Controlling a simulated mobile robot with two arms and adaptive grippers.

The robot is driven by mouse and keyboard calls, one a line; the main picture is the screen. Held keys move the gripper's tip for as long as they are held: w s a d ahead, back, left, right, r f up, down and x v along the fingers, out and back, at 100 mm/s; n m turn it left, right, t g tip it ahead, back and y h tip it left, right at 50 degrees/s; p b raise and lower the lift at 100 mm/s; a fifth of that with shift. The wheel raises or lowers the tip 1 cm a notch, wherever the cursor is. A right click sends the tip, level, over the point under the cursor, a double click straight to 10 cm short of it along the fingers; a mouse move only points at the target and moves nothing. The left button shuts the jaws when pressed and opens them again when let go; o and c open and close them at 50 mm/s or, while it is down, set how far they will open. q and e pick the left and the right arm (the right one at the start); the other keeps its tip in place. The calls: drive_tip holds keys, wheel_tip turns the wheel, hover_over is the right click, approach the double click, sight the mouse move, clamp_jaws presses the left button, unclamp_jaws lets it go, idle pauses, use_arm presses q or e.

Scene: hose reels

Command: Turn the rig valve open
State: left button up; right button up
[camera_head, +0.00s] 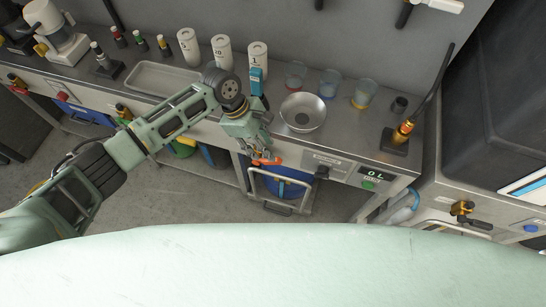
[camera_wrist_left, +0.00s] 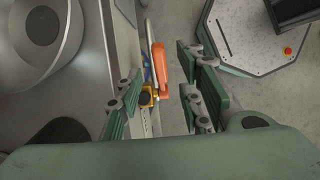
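An orange valve lever (camera_head: 268,161) sits at the front edge of the steel bench, just under my left gripper (camera_head: 262,150). In the left wrist view the orange lever (camera_wrist_left: 160,68) runs lengthwise between the fingers, beside a brass valve body (camera_wrist_left: 147,96). My left gripper's fingers (camera_wrist_left: 160,100) are apart, one on each side of the lever; I see no clear contact. I take this lever to be the rig valve, though no label on it is readable. My right gripper is not in view.
A metal bowl (camera_head: 303,113) stands on the bench right of my left gripper, with coloured cups (camera_head: 330,83) behind. A display reading "0 L" (camera_head: 376,176) is on the bench front. Another valve with a black handle (camera_head: 462,209) is at the right. A blue bucket (camera_head: 283,187) is below.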

sight(266, 161)
use_arm(q)
drive_tip(key=shift+x, duration=3.85)
drive_tip(key=shift+w+a, duration=0.1)
clamp_jaws()
